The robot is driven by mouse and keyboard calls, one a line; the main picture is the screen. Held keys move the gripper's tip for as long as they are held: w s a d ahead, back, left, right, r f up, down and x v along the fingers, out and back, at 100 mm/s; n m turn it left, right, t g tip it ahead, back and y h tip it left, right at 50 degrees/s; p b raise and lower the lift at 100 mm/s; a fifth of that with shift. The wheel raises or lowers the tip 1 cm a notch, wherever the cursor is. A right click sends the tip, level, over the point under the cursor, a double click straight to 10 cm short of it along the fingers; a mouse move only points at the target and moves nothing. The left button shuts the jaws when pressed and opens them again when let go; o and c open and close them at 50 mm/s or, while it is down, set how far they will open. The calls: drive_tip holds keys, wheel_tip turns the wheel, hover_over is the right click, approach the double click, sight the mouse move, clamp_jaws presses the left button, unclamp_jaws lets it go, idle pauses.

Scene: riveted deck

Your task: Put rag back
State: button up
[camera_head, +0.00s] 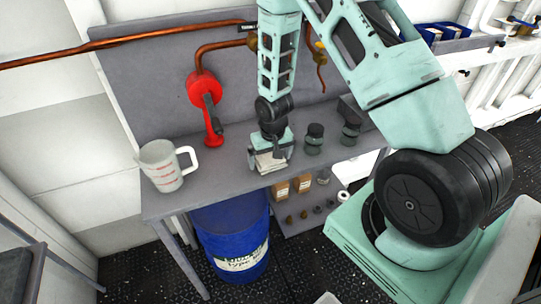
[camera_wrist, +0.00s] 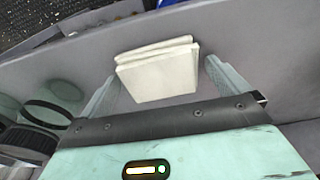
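The rag (camera_wrist: 158,72) is a folded off-white cloth, lying between the two fingers of my gripper in the wrist view. In the head view the rag (camera_head: 269,162) shows low between the fingers, at the bench top (camera_head: 232,178) near its front edge. My gripper (camera_head: 271,152) points down over it. Its fingers stand wide apart on either side of the rag, with a small gap visible on the right in the wrist view. I cannot tell whether the left finger touches it.
A white measuring jug (camera_head: 163,168) stands on the bench at left. A red horn-shaped fitting (camera_head: 205,95) is on the back panel. Dark-lidded jars (camera_head: 314,139) stand close to the right of my gripper. A blue drum (camera_head: 232,235) and a lower shelf with small items are below.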

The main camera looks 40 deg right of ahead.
sight(272, 162)
wheel_tip(272, 162, up, 12)
drive_tip(key=s+b, duration=0.1)
drive_tip(key=b, duration=0.1)
drive_tip(key=s+a+r+n+y, duration=0.1)
drive_tip(key=s+a+r+n, duration=0.3)
drive_tip(key=a, duration=0.5)
drive_tip(key=s+a+r+n, duration=0.2)
drive_tip(key=s+a+r, duration=0.3)
drive_tip(key=a, duration=0.4)
drive_tip(key=s+a+r+n, duration=0.1)
drive_tip(key=s+a+n, duration=0.1)
drive_tip(key=s, duration=0.5)
drive_tip(key=s+a+r+n+g, duration=0.1)
drive_tip(key=s+a+r+n, duration=0.1)
drive_tip(key=s, duration=0.5)
drive_tip(key=shift+a+n, duration=0.5)
drive_tip(key=shift+a, duration=0.7)
